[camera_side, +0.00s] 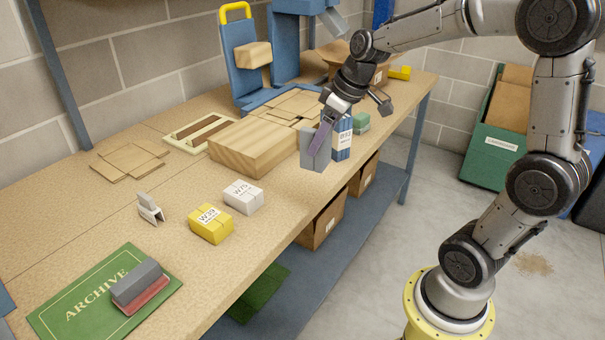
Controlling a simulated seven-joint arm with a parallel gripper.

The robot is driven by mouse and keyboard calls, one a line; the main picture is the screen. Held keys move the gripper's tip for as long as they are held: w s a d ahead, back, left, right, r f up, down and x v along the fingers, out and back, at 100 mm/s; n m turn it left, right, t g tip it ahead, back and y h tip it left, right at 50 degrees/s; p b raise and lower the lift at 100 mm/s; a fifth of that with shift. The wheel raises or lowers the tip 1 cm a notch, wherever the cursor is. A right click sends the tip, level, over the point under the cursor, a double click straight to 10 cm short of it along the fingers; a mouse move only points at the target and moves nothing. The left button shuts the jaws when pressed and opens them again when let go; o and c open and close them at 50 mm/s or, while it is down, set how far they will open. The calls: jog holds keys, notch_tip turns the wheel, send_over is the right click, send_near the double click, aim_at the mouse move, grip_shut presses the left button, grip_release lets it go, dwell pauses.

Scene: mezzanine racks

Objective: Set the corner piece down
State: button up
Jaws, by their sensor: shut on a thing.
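My gripper (324,135) reaches down over the front edge of the workbench, right of the middle. It is shut on a grey piece (310,155), which I take to be the corner piece. The piece is upright, and a purple strip at the gripper crosses its face and hides part of its shape. Its lower end shows at the bench's front edge, right of the wooden block. I cannot tell whether it touches the bench top (165,235) or hangs just above it.
A blue labelled box (343,142) stands close behind the held piece, with a green block (361,123) beyond. A large wooden block (250,147) is to the left. White (243,197) and yellow (210,224) boxes, a small bracket (150,209) and a green archive mat (75,312) lie nearer.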

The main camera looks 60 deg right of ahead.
jog(key=s+d+r+m, duration=0.1)
jog(key=s+d, duration=0.2)
jog(key=shift+m+h, duration=0.3)
jog(key=shift+w+d+f, duration=1)
jog(key=shift+w+f, duration=1.1)
jog(key=shift+w+d+f, duration=0.95)
jog(key=shift+w+f, duration=1.1)
jog(key=shift+f, duration=0.1)
jog(key=shift+w+d+f, duration=1)
jog(key=shift+w+f, duration=1.1)
jog(key=shift+f, duration=0.15)
jog(key=o, duration=1.3)
